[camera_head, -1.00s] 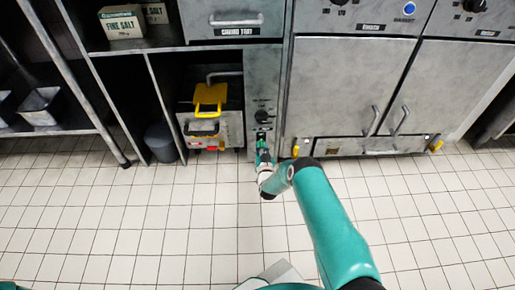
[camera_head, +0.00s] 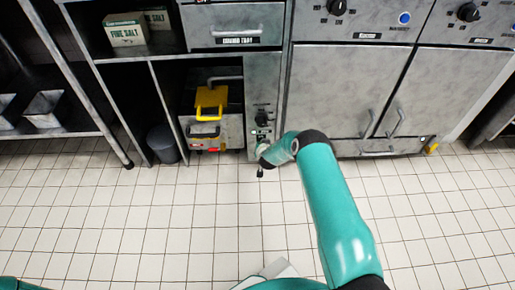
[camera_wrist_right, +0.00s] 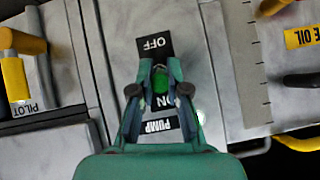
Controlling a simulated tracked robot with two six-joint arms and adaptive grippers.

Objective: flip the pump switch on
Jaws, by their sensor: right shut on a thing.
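The pump switch (camera_wrist_right: 160,82) shows as a green piece on the grey panel in the right wrist view, between the OFF label (camera_wrist_right: 155,44) and the ON label (camera_wrist_right: 161,103), which read upside down. The PUMP label (camera_wrist_right: 158,126) is beside the ON label. My right gripper (camera_wrist_right: 160,68) is shut on the switch, a finger on each side. The fingers partly hide the switch, so I cannot tell which way it is set. In the head view my right wrist is at the narrow panel (camera_head: 263,85) and covers the switch. My left gripper is out of view.
A black knob (camera_head: 262,118) is on the panel just above my wrist. A yellow handle (camera_head: 210,101) is in the open bay to its left. Cabinet doors (camera_head: 345,85) are to the right. The tiled floor (camera_head: 180,215) in front is clear.

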